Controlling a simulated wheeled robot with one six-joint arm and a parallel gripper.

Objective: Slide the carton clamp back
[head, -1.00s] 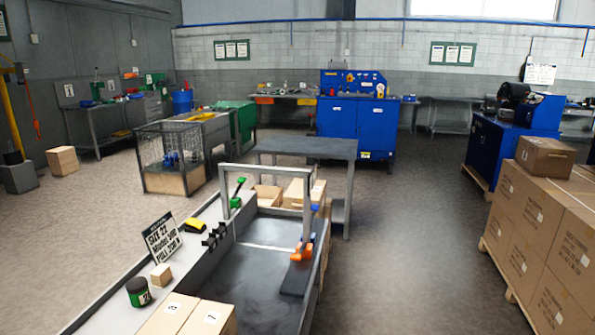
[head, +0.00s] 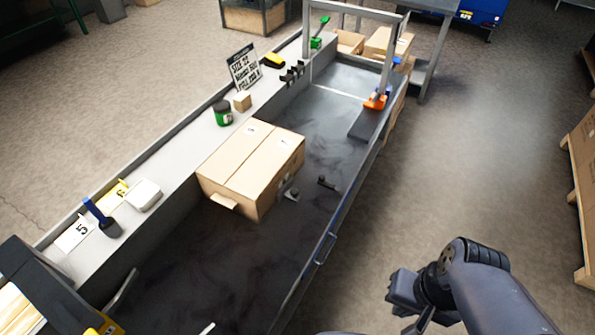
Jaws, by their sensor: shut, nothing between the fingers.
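A closed cardboard carton (head: 252,165) sits in the dark trough of the long bench, with a small flap sticking out at its near left. Small dark fittings (head: 328,184) lie on the trough floor just right of the carton; one touches or nearly touches its lower right side. I cannot tell for certain which part is the carton clamp. An orange piece (head: 376,100) stands on a dark block near the frame at the far end. My gripper (head: 397,292) is at the lower right, outside the bench and over the floor, apart from everything. It is shut and empty.
The bench's left ledge (head: 180,160) holds a green-and-black jar (head: 223,113), a small wooden block (head: 242,101), a sign (head: 243,68), a white tub (head: 143,195) and a blue-handled tool (head: 101,217). A handle (head: 325,248) is on the right wall.

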